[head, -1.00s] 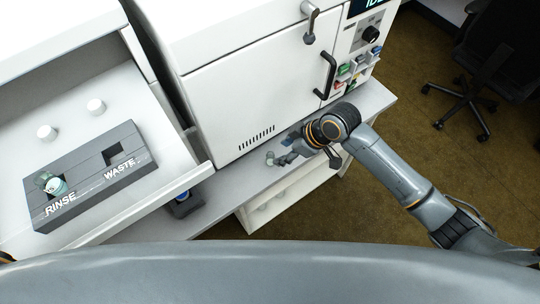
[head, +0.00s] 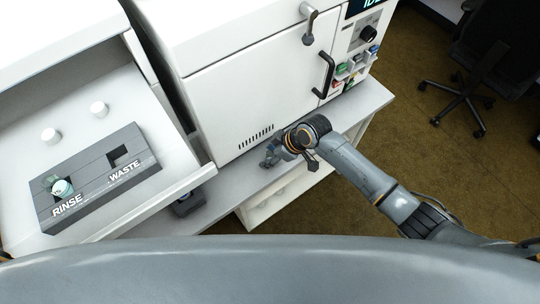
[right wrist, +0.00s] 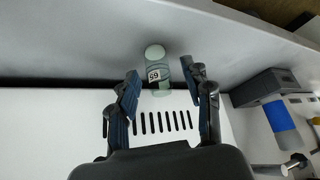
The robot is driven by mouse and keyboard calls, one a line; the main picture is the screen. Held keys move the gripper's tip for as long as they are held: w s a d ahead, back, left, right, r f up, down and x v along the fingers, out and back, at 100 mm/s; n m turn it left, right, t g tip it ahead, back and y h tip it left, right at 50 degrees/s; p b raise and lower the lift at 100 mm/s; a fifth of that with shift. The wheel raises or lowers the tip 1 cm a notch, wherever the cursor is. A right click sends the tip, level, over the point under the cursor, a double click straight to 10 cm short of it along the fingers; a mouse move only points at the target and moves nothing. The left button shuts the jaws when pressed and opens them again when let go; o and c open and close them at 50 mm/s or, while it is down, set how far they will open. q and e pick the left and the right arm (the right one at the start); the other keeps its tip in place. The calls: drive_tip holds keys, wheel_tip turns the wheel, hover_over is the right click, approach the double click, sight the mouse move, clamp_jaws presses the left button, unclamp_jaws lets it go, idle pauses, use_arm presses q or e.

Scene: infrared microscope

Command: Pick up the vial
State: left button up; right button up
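The vial (right wrist: 158,73) is a small pale-green bottle with a rounded top and a white number label. It shows in the right wrist view just ahead of and between the fingertips, with gaps on both sides. My right gripper (right wrist: 162,80) is open and empty. In the head view my right gripper (head: 271,156) is low over the counter, in front of the white instrument, and largely hides the vial. My left gripper is not in view.
The white instrument (head: 240,95) with a vent grille stands close behind the gripper. A grey rinse/waste block (head: 100,178) at the left holds a teal-and-white container (head: 62,187) in its rinse opening. Two white round pieces (head: 50,135) are behind it. The counter's front edge (head: 250,196) is near.

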clamp_jaws()
drive_tip(key=shift+r, duration=0.1)
